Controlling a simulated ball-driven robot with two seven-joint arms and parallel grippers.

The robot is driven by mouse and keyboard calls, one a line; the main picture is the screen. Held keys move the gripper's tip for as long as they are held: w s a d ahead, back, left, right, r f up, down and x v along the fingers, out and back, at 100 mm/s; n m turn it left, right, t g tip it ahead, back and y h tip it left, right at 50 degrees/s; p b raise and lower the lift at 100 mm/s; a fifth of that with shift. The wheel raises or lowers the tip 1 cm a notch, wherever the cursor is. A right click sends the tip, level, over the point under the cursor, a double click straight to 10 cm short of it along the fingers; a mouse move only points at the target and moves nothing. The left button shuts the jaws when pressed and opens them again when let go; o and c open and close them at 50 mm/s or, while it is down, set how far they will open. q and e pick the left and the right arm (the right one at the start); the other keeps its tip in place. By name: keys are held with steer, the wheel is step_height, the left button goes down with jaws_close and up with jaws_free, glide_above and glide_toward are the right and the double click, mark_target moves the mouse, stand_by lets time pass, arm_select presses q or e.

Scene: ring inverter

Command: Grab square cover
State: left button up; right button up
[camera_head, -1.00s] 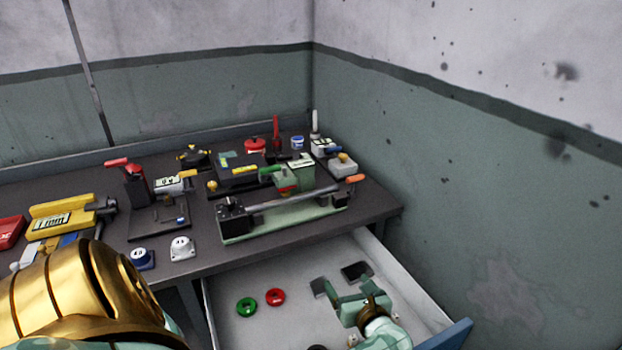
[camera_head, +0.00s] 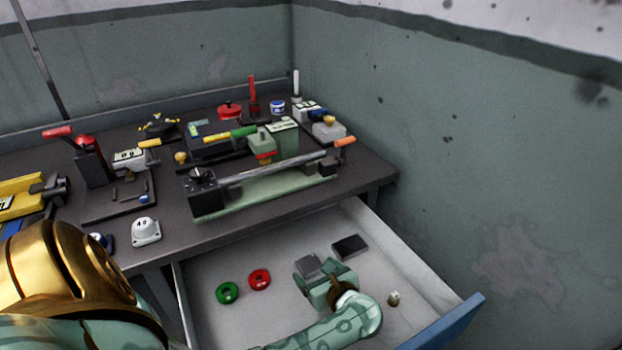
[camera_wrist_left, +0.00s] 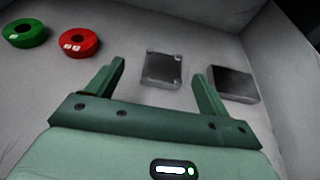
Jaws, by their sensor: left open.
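Two square pieces lie in the open drawer. One is a grey square plate with marked corners (camera_wrist_left: 161,70), also in the head view (camera_head: 308,265). The other is a darker square piece (camera_wrist_left: 233,84), to its right, also in the head view (camera_head: 350,247). I cannot tell for sure which is the square cover. My left gripper (camera_head: 322,274) is open and empty over the drawer. In the wrist view its fingers (camera_wrist_left: 158,72) stand either side of the grey plate, with the darker piece beyond the right finger. Contact is not visible. My right gripper is not in view.
A green ring (camera_head: 228,293) and a red ring (camera_head: 260,279) lie left of the gripper. A small pale object (camera_head: 393,298) lies to its right. The drawer's blue front (camera_head: 450,322) and the crowded workbench (camera_head: 265,222) border the space.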

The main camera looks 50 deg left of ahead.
mark_target(307, 260)
arm_select(q)
steer(key=x, duration=0.1)
steer(key=b+x, duration=0.1)
steer(key=x, duration=0.1)
steer(key=b+x, duration=0.1)
steer(key=x, duration=0.1)
steer(key=shift+w+f, duration=0.35)
steer(key=shift+w, duration=0.05)
steer(key=shift+a, duration=0.2)
steer(key=shift+r, duration=0.1)
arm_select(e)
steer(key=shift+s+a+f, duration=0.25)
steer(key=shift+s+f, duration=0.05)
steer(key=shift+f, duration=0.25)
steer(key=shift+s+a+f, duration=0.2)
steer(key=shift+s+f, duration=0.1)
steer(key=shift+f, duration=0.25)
arm_select(q)
steer(key=c, duration=1.2)
steer(key=shift+o, duration=0.2)
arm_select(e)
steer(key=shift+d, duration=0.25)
